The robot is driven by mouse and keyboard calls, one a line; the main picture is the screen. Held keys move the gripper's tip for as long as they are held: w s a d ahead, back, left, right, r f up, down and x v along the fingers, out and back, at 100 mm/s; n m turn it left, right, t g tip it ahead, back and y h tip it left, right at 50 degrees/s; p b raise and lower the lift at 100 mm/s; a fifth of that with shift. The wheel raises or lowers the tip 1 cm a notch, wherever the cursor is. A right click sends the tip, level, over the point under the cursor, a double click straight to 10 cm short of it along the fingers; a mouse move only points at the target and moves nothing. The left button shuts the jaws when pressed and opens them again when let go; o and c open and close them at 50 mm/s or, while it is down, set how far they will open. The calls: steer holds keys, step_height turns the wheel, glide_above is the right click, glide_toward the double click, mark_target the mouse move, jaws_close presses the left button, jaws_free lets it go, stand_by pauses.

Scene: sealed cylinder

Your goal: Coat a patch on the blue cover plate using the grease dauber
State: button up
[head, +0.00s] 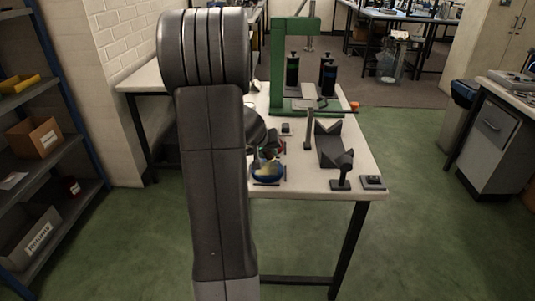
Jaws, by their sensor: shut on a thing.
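A round blue piece (268,176), which looks like the blue cover plate, lies near the front edge of the white table, just right of my arm. Yellowish and dark parts show over it. My gripper (271,147) shows only in part beside my arm, just above and behind the blue piece. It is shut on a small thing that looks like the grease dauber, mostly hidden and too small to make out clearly. I cannot tell whether that thing touches the blue piece. My large grey arm hides the table's left part.
On the white table (300,183) stand a green press frame (279,70), two dark bottles (327,78), an upright post (309,128), a dark V-shaped cradle (329,148), a small black stand (341,172) and a low block (373,182). Shelves (35,110) stand left.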

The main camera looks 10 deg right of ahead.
step_height(320, 180, up, 4)
steer(key=shift+s+a+f+p, duration=0.1)
steer(key=shift+s+f+p, duration=0.05)
steer(key=shift+p, duration=0.8)
steer(key=shift+r+p, duration=0.5)
steer(key=shift+r, duration=0.1)
steer(key=shift+r+p, duration=1.05)
steer(key=shift+r, duration=0.55)
steer(key=shift+f, duration=0.15)
steer(key=shift+w+a+f+b, duration=0.25)
steer(key=shift+a+f+b, duration=0.3)
steer(key=shift+b, duration=0.4)
steer(key=shift+a+r, duration=0.15)
steer(key=shift+a, duration=0.05)
